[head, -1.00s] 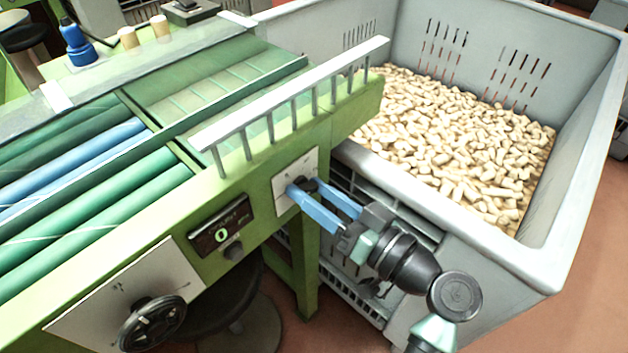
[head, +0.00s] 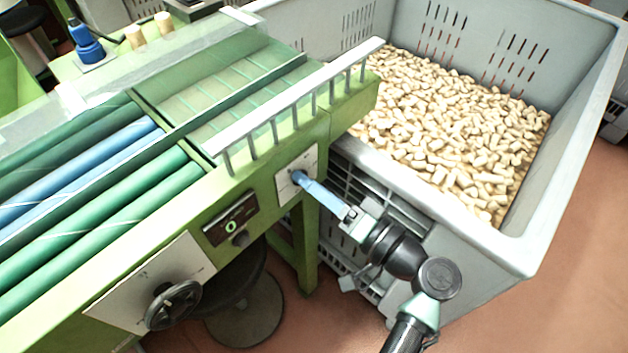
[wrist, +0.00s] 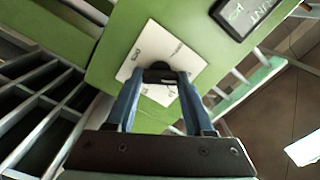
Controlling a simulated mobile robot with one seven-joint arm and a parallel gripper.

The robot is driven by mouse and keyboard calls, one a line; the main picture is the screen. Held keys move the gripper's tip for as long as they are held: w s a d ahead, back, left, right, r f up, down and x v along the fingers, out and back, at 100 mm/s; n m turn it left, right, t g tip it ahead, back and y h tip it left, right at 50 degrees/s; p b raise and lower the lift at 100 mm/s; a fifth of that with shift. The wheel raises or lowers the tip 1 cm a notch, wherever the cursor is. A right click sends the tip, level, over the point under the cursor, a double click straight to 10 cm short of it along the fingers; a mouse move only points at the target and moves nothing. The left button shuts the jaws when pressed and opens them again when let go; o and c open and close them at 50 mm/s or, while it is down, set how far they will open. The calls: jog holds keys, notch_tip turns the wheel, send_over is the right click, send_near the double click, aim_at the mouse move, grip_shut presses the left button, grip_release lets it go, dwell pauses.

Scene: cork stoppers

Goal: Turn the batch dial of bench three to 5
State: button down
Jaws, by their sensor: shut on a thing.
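A white dial plate (head: 309,160) sits on the front of the green bench (head: 262,190), near its right end. In the wrist view, the plate (wrist: 151,46) carries small marks too small to read. The dark dial knob (wrist: 160,73) stands at the middle of it. My gripper (head: 299,179) reaches the knob from the front right, its two blue fingers shut on the knob's sides. In the head view the fingers overlap and mostly hide the knob. Its pointer setting cannot be read.
A black handwheel (head: 173,304) is farther left. A grey crate of corks (head: 530,255) stands close on the right, beside my arm. A stool (head: 245,320) is under the bench.

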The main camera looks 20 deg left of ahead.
dwell(0.3)
jog(key=shift+c, duration=1.4)
grip_release()
jog(key=v, duration=1.3)
jog(key=shift+p, duration=0.35)
